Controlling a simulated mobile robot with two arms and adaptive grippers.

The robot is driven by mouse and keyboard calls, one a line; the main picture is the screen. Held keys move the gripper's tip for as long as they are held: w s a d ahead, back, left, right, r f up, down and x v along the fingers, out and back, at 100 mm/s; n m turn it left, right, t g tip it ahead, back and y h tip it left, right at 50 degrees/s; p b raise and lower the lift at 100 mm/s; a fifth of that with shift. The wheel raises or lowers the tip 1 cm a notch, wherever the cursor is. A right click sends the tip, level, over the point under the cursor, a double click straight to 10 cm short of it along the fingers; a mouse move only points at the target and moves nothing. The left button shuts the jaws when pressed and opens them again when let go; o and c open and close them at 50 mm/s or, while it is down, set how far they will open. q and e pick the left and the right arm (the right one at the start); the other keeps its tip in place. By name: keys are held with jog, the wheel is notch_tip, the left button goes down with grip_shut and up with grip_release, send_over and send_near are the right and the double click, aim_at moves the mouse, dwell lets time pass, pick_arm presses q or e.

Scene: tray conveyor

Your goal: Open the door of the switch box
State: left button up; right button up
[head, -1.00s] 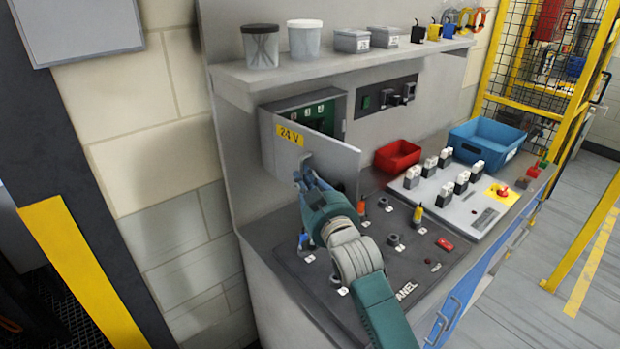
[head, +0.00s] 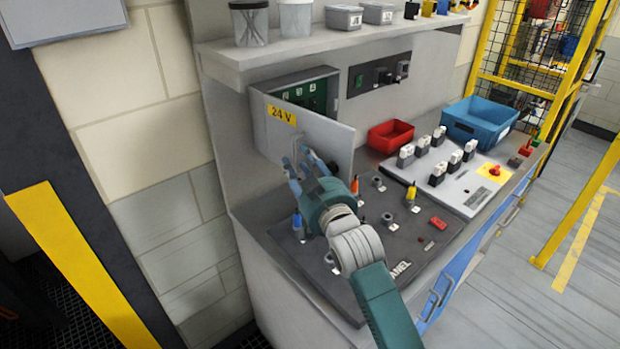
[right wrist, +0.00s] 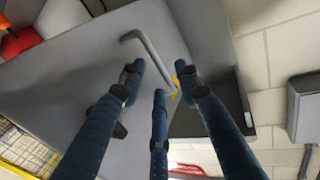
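The switch box (head: 320,75) is on the back panel under the shelf, its green inside showing. Its grey door (head: 335,140), with a yellow 24 V label (head: 282,115), is swung well out from the box. The door's grey bar handle (head: 298,148) also shows in the right wrist view (right wrist: 145,50). My right gripper (head: 305,168) is at the door's outer face beside the handle. In the right wrist view its three blue fingers (right wrist: 160,75) are spread, with the handle just in front of and between the tips. My left gripper is not in view.
Below the door is a dark panel (head: 345,290) with knobs and upright coloured parts. A red bin (head: 390,137), a blue bin (head: 480,125) and a light switch board (head: 465,190) stand to the right. The shelf (head: 320,42) with tubs runs above the door.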

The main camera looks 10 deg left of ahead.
jog(key=v, duration=0.9)
jog(key=shift+s, duration=0.15)
